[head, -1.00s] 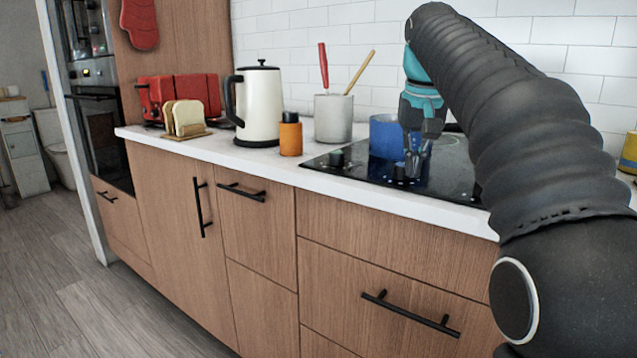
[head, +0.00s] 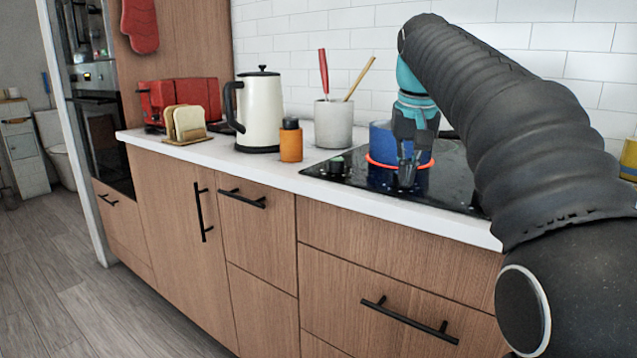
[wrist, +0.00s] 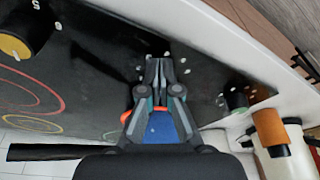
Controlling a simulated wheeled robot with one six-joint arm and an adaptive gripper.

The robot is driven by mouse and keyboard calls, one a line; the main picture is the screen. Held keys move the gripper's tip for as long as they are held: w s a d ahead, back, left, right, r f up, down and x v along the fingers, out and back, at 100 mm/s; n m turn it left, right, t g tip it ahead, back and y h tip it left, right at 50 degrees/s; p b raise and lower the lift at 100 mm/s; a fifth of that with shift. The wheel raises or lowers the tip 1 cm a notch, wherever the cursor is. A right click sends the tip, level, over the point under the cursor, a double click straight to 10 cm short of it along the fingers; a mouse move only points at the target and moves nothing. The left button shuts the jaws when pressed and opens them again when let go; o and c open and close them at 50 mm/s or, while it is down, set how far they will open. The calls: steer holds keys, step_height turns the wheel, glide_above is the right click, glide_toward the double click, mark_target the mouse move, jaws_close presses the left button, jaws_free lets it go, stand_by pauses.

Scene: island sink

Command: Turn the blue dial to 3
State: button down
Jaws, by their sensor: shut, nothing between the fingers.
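My gripper (head: 406,180) is shut and empty, pointing down at the front of the black cooktop (head: 335,177), in front of the blue pot (head: 382,140). In the wrist view its fingertips (wrist: 156,62) are together over the dial row, with white marks around them. I cannot make out the blue dial; the fingers seem to cover its place, so its setting and any contact are hidden. A dark dial with a green top (wrist: 237,99) stands to one side, also visible in the head view (head: 337,164). A yellow-topped dial (wrist: 15,46) stands on the other side.
An orange-red ring (head: 372,161) glows around the pot's base. An orange jar (head: 290,143), a cream kettle (head: 259,112) and a grey utensil crock (head: 333,122) stand left of the cooktop. The white counter edge (head: 420,214) runs along the front.

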steer(key=shift+w+a, duration=0.25)
steer(key=shift+a, duration=0.5)
stand_by(0.3)
steer(key=shift+s+a, duration=0.1)
steer(key=shift+s, duration=0.1)
steer(key=shift+s, duration=0.15)
steer(key=w+v, duration=0.1)
steer(key=v, duration=0.4)
steer(key=shift+r, duration=0.55)
